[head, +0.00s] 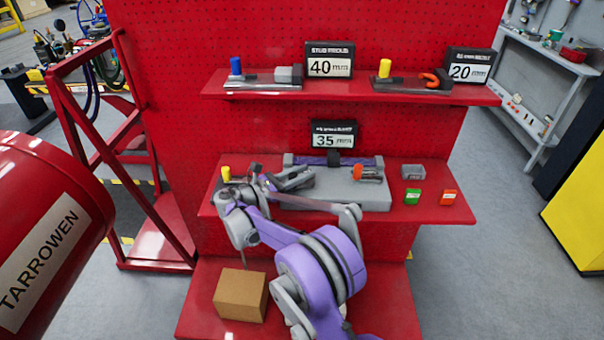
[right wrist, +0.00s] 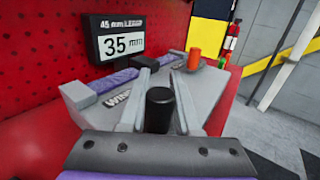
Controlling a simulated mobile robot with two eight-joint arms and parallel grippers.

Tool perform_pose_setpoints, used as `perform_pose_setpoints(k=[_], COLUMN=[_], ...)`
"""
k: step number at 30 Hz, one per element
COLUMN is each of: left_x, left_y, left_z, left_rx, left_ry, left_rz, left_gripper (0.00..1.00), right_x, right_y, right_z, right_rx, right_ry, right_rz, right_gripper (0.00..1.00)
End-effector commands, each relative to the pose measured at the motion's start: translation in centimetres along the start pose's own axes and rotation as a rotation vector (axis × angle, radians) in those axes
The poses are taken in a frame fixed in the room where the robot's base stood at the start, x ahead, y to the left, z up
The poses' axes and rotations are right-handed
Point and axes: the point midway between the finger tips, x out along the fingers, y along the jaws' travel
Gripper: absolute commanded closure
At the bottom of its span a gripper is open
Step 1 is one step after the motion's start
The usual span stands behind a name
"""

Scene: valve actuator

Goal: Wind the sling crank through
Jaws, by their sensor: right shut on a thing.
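The winding unit is a grey block (head: 372,196) on the middle red shelf, below a sign reading 35 mm. A purple strap (head: 308,160) runs along its back; the strap also shows in the right wrist view (right wrist: 113,80). My right gripper (head: 298,179) reaches in from the left over the block, fingers pointing right. In the right wrist view its two grey fingers (right wrist: 158,98) stand either side of an upright black crank knob (right wrist: 160,108), shut on it. The crank arm below the knob is hidden. An orange cylinder (head: 368,172) stands at the block's right end. My left gripper is not in view.
The 35 mm sign (head: 335,135) stands close behind the block. The upper shelf (head: 340,92) overhangs behind. A cardboard box (head: 240,294) rests below.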

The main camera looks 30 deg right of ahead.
Motion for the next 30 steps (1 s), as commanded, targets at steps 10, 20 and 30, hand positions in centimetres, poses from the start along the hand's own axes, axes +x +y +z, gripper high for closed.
perform_pose_setpoints(k=[10, 20, 30], left_x=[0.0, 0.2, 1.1], left_y=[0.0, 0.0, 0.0], left_z=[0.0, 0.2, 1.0], left_rx=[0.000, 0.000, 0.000], left_ry=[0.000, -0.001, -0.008], left_rz=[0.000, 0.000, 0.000], left_gripper=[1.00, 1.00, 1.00], right_x=[0.0, -1.1, -7.8], right_y=[0.0, 0.1, 0.1], right_z=[0.0, -0.1, -0.1], right_rx=[0.000, 0.000, 0.000], right_ry=[0.000, 0.000, 0.001], right_rz=[0.001, 0.004, 0.005], right_gripper=[0.39, 0.39, 0.39])
